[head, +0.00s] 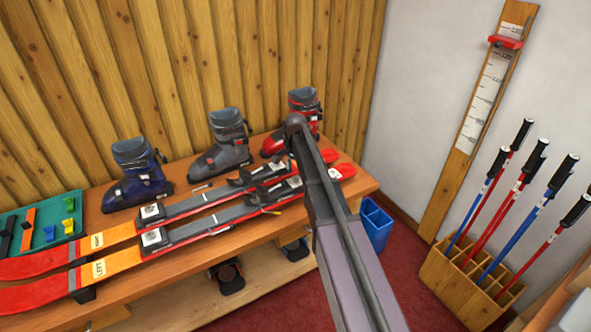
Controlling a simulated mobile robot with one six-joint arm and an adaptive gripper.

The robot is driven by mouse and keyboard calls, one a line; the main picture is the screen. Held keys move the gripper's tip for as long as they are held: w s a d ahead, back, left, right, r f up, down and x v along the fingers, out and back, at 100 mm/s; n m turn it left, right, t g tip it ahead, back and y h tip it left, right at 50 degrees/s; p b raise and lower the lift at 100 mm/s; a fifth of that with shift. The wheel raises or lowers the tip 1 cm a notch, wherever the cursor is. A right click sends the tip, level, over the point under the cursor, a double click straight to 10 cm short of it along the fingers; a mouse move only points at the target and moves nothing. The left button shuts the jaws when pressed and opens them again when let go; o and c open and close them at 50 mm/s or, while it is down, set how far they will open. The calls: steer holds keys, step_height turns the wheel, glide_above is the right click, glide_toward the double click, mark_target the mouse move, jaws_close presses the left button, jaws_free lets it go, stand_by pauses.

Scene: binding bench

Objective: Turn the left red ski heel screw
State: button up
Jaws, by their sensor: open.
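Two red and orange skis lie side by side on the wooden bench, tips to the left. The nearer one, the left ski (99,270), has a tag that reads LEFT; the right ski (112,236) lies behind it. The left ski's toe piece (155,239) is grey with a white plate. Its heel piece (283,189) is dark, near the red tail, close beside my arm in the picture. The heel screw is too small to make out. My arm crosses the bench's right part from the lower right. My gripper is not in view.
Navy (139,175), grey (222,145) and red boots (304,101) stand behind the skis. A teal tool tray (53,209) sits at left. A blue bin (376,222) and wooden pole rack (450,283) stand right. A lower shelf (262,285) holds loose bindings (228,277).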

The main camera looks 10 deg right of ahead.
mark_target(295, 178)
steer(key=shift+r+p, duration=4.8)
steer(key=shift+r, duration=0.3)
steer(key=s+a+r+n+p, duration=0.1)
steer(key=s+n, duration=0.3)
steer(key=s, duration=0.8)
steer(key=s+r+n+p, duration=0.4)
steer(key=s+n, duration=0.1)
steer(key=s, duration=0.7)
steer(key=shift+a+r+p, duration=0.3)
steer(key=shift+a+p, duration=0.05)
steer(key=shift+a, duration=0.05)
steer(key=s+n, duration=0.2)
steer(key=s, duration=0.2)
steer(key=shift+s+a, duration=0.15)
steer(key=shift+s, duration=0.15)
